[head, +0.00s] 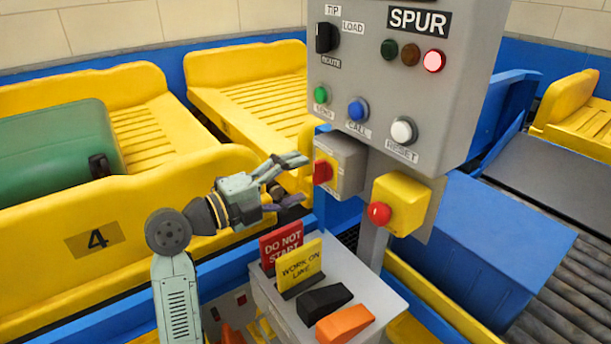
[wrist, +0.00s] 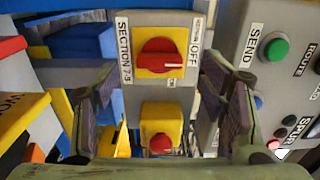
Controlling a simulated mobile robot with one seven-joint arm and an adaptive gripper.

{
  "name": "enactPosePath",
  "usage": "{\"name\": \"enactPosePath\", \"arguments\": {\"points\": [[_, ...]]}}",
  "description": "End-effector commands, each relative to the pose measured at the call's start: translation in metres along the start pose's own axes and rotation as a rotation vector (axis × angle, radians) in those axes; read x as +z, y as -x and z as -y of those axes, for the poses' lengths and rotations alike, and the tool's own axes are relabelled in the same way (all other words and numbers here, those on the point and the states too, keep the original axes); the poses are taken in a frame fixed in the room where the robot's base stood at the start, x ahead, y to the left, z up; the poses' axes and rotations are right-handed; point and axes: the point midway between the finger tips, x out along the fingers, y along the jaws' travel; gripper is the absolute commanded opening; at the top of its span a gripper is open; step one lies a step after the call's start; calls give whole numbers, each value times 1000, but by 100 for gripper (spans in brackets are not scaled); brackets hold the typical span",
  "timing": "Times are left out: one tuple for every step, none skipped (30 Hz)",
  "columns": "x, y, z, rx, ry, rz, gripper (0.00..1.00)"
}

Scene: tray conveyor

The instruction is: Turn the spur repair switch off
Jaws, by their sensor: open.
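The repair switch (head: 323,171) is a red rotary handle on the side of a small grey box under the SPUR panel. In the wrist view the red handle (wrist: 160,58) sits on a yellow plate. Its white mark points right; an OFF label (wrist: 194,50) is at the plate's right, and a smaller label below is unreadable. My gripper (head: 301,180) is open just left of the switch. In the wrist view its fingers (wrist: 160,95) stand wide apart on either side of the switch box. Nothing is between them, and no contact with the handle shows.
A red emergency button (head: 379,213) on a yellow box is close to the right. The SPUR panel (head: 400,90) overhangs. Below are DO NOT START (head: 281,242) and WORK ON LINE (head: 300,268) tags. A yellow tray (head: 98,238) holds a green case (head: 50,145).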

Motion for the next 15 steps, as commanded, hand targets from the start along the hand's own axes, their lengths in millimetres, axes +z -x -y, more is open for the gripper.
{"name": "enactPosePath", "arguments": {"points": [[1, 13, 0, 0, 0, 6, 65], [1, 20, 0, -1, 0, 5, 65], [1, 29, 0, 0, 0, 6, 65], [1, 35, 0, 0, 1, 5, 65], [1, 41, 0, 0, 0, 5, 65], [1, 50, 0, 0, 0, 5, 65], [1, 55, 0, 0, 0, 5, 65], [1, 60, 0, 0, 0, 5, 65], [1, 67, 0, 0, 0, 3, 65], [1, 71, 0, 0, 0, 3, 65], [1, 74, 0, 0, 1, 3, 65], [1, 79, 0, 1, 1, 2, 65], [1, 81, 0, 1, 1, 2, 65], [0, 84, 0, 0, 1, 1, 65], [1, 86, 0, 0, 1, 2, 65]]}}
